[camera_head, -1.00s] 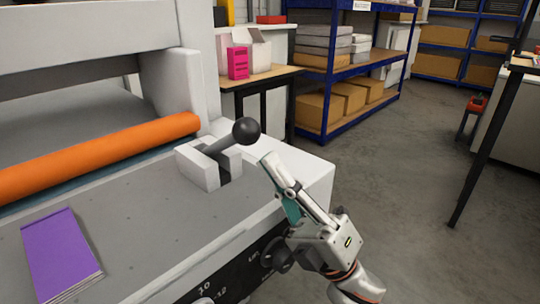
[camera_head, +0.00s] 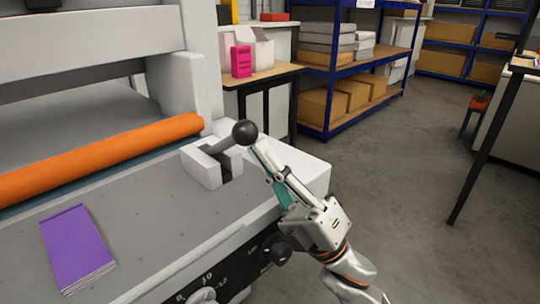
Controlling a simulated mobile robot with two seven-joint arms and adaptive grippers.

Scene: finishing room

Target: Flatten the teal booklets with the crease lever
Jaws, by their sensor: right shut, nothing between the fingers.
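The crease lever (camera_head: 220,145) is a grey bar with a black ball knob (camera_head: 245,132), set in a slotted white block (camera_head: 203,168) at the right end of the press bed. It leans up and to the right. My right gripper (camera_head: 257,145) is shut and empty, with its fingertips right at the knob's lower right side. I cannot tell whether they touch it. A purple booklet (camera_head: 77,248) lies flat on the grey bed at the front left. I see no teal booklet. My left gripper is not in view.
An orange roller (camera_head: 110,155) spans the press behind the bed. Dials and a knob (camera_head: 278,251) sit on its front panel. A table with a pink box (camera_head: 241,61) and blue shelving (camera_head: 350,60) stand behind.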

